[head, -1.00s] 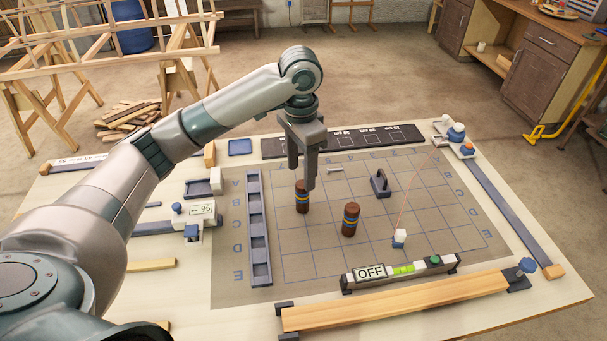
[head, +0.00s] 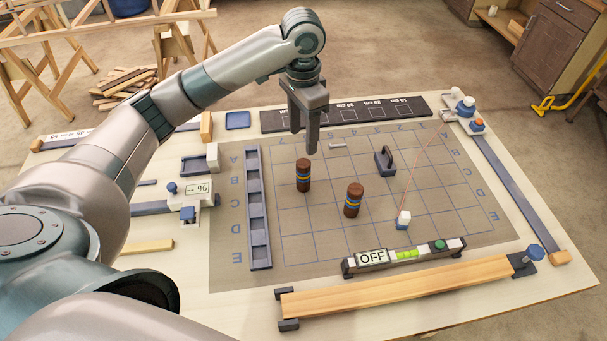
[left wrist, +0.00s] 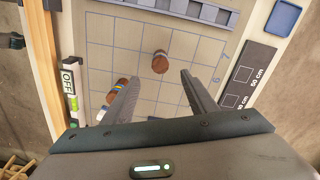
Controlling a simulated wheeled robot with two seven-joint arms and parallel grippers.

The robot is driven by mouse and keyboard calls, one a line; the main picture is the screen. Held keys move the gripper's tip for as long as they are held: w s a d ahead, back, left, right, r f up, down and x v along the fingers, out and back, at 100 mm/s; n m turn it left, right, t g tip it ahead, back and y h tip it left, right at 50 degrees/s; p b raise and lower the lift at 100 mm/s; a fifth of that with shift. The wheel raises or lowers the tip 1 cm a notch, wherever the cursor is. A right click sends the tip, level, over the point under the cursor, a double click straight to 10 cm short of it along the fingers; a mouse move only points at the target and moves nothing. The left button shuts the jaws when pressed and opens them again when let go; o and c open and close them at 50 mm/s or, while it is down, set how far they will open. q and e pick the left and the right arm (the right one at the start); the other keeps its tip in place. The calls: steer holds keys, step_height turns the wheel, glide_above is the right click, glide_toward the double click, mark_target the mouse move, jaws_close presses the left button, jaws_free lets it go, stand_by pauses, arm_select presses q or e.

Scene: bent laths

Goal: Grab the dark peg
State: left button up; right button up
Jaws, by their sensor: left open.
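Two dark brown pegs with blue and yellow bands stand upright on the gridded mat (head: 290,228). The back-left peg (head: 303,175) is nearer my left gripper; the other peg (head: 353,201) stands to its front right. My left gripper (head: 303,138) is open and empty, pointing down, just above and behind the back-left peg in the head view. In the left wrist view the back-left peg (left wrist: 160,63) shows beyond and between the open fingertips (left wrist: 160,80), apart from them. The other peg (left wrist: 119,84) is partly hidden by a finger there. My right gripper is out of view.
A dark handled block (head: 384,162), a small grey pin (head: 338,146) and a white-and-blue piece (head: 403,220) on a red line share the mat. A slotted rack (head: 258,205) lies left, a level (head: 405,256) in front, and a dark marked strip (head: 345,113) behind.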

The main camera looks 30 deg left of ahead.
mark_target(303, 164)
arm_select(q)
step_height(303, 164, down, 10)
steer(key=p, duration=0.2)
steer(key=shift+r+p, duration=0.2)
steer(key=shift+p, duration=0.2)
steer(key=shift+f, duration=0.75)
steer(key=shift+f+p, duration=0.6)
steer(key=shift+p, duration=0.1)
step_height(303, 164, down, 3)
steer(key=shift+f+p, duration=0.1)
steer(key=shift+p, duration=0.6)
steer(key=shift+w+f, duration=0.1)
steer(key=shift+f, duration=0.3)
